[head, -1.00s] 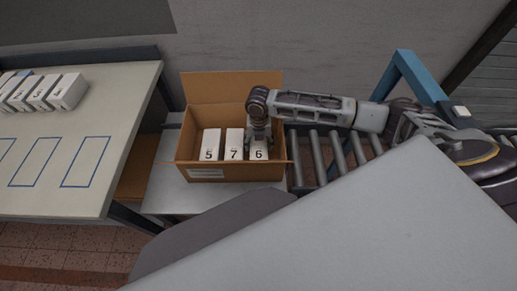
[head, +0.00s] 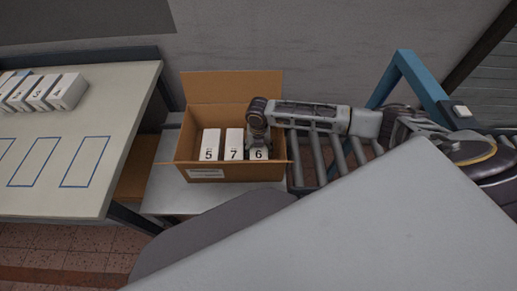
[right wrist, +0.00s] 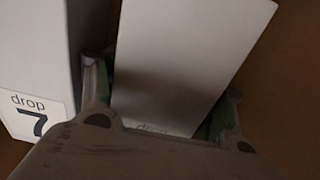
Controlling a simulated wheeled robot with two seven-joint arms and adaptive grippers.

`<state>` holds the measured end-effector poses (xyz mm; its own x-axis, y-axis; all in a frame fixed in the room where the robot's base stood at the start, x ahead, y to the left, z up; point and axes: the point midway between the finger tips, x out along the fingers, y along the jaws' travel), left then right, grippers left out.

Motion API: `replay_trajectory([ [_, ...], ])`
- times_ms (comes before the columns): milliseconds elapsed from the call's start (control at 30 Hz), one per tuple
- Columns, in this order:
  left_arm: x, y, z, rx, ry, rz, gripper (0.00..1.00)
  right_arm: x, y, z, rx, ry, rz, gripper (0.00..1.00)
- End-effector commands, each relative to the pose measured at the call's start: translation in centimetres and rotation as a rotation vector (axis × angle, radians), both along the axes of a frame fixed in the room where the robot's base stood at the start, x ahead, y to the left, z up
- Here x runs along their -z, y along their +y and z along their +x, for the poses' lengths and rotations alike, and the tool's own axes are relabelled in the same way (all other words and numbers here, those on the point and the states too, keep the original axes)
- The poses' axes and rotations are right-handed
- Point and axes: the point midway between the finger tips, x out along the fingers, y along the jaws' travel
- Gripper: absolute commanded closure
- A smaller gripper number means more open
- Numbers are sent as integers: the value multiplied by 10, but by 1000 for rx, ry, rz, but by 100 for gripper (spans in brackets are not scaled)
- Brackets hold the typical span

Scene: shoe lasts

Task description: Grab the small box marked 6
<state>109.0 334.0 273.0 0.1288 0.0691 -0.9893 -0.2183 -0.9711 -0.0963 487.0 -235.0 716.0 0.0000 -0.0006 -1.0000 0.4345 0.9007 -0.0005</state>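The small white box marked 6 (head: 258,154) stands at the right end of a row in an open cardboard box (head: 235,172). My right gripper (head: 259,142) is over it, pointing down, and hides its upper part. In the right wrist view the white box (right wrist: 185,60) stands between the two fingers of my right gripper (right wrist: 160,110), one on each side and close to its faces. The fingers look open around it, with no clear grip; their tips are partly hidden. Its label is mostly covered. My left gripper is not in view.
A table (head: 125,110) with several white boxes and blue outlines is at left. A roller conveyor (head: 318,155) lies at right.

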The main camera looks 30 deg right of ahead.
Motion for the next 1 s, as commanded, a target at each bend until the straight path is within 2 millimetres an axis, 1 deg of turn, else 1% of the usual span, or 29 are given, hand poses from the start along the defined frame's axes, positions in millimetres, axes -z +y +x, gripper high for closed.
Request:
replay_trajectory([
  [33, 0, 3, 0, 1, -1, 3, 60, 0, 0, 0, 0, 0, 0, 41],
  [233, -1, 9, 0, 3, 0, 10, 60, 0, 0, 0, 0, 0, 0, 66],
  [500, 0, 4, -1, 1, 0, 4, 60, -1, 0, 0, 0, -1, 0, 66],
  [667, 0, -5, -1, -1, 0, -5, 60, -8, 0, 1, 0, -2, 1, 66],
  [800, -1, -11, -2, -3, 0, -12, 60, -22, 0, 1, -1, -1, 0, 66],
  [1000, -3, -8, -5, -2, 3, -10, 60, -51, 0, 1, 0, -3, 1, 66],
])
